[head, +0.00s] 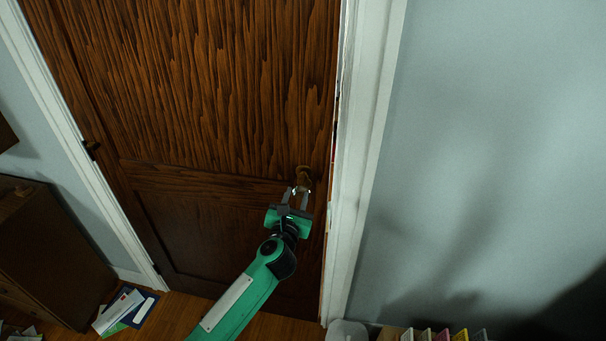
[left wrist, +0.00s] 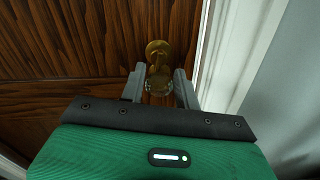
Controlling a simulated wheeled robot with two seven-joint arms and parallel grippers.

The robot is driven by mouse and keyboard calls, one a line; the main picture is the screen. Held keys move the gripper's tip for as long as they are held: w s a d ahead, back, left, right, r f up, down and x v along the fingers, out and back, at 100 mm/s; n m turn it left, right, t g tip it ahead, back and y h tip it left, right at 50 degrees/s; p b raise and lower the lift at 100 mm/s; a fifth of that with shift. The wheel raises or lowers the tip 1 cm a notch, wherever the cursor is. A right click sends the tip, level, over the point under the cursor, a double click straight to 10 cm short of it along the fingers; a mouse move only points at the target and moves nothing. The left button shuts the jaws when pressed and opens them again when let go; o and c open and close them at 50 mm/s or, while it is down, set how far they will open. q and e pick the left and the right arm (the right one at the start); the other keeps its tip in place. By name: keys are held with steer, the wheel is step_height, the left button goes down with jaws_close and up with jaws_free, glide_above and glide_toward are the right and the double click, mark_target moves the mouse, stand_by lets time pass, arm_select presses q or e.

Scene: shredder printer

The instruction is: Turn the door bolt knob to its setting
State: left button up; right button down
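A brass knob (head: 304,176) with a round base plate sits near the right edge of the brown wooden door (head: 220,90). In the left wrist view the round plate (left wrist: 158,50) shows above a shiny, glassy knob end (left wrist: 157,86). My left gripper (head: 301,190) reaches up to it from below. Its two grey fingers (left wrist: 160,78) stand on either side of the knob end, apart, with what looks like a small gap. The knob's underside and any setting marks are hidden or too small to tell. My right gripper is not in view.
A white door frame (head: 362,150) runs close to the right of the knob, with a grey wall (head: 490,130) beyond. A dark cabinet (head: 45,255) stands at the left. Papers (head: 122,310) lie on the floor. A white container (head: 346,331) and colourful items (head: 442,335) are at the bottom.

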mark_target(303, 177)
arm_select(q)
steer(key=w, duration=0.3)
steer(key=w+d, duration=0.1)
steer(key=w, duration=0.2)
steer(key=w+d, duration=0.1)
steer(key=w, duration=0.2)
steer(key=shift+w, duration=0.1)
steer(key=c, duration=0.6)
